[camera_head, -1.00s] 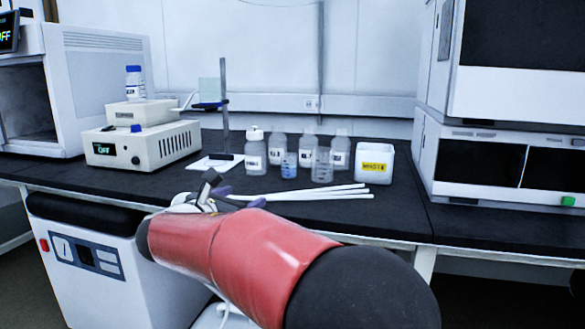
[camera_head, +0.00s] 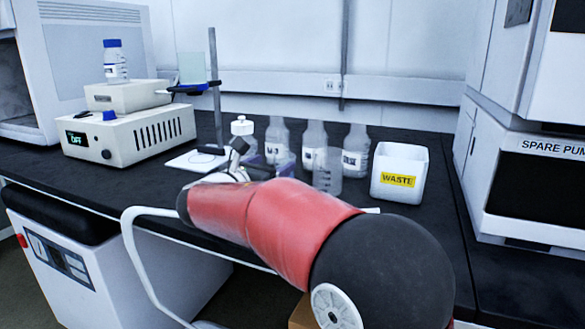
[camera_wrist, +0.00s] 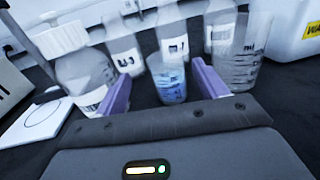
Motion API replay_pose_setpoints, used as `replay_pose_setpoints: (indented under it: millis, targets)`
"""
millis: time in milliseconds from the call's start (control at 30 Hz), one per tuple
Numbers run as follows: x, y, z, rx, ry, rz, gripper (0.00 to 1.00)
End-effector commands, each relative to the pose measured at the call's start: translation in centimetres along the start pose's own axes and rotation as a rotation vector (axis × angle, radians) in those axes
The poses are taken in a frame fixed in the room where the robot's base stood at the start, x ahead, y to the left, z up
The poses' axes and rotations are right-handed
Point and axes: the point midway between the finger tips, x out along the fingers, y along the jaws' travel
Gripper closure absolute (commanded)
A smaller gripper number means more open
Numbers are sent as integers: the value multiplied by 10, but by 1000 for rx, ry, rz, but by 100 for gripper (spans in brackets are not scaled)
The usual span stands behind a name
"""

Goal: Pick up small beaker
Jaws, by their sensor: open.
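The small beaker (camera_wrist: 168,84) is clear with blue markings or liquid and stands upright on the black bench in the wrist view. My gripper (camera_wrist: 162,74) is open, with one purple finger on each side of the beaker in the picture. Dark gaps show between beaker and fingers, so neither finger looks to touch it. I cannot tell how deep it sits between them. In the head view my gripper (camera_head: 268,165) is low over the bench among the bottles, and the small beaker is hidden behind it.
A larger clear beaker (camera_head: 328,171) stands close on the right, also in the wrist view (camera_wrist: 240,62). Several labelled bottles (camera_head: 356,152) stand behind. A white waste box (camera_head: 400,172) and a stand (camera_head: 216,90) flank them.

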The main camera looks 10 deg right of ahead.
Motion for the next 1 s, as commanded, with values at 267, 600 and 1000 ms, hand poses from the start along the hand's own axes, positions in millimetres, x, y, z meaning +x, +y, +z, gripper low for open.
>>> replay_pose_setpoints:
  millis: [267,600,1000]
  targets:
    - [27,-4,-1,0,-1,-3,29]
    - [70,-9,-2,0,0,-2,29]
    - [70,-9,-2,0,0,-1,56]
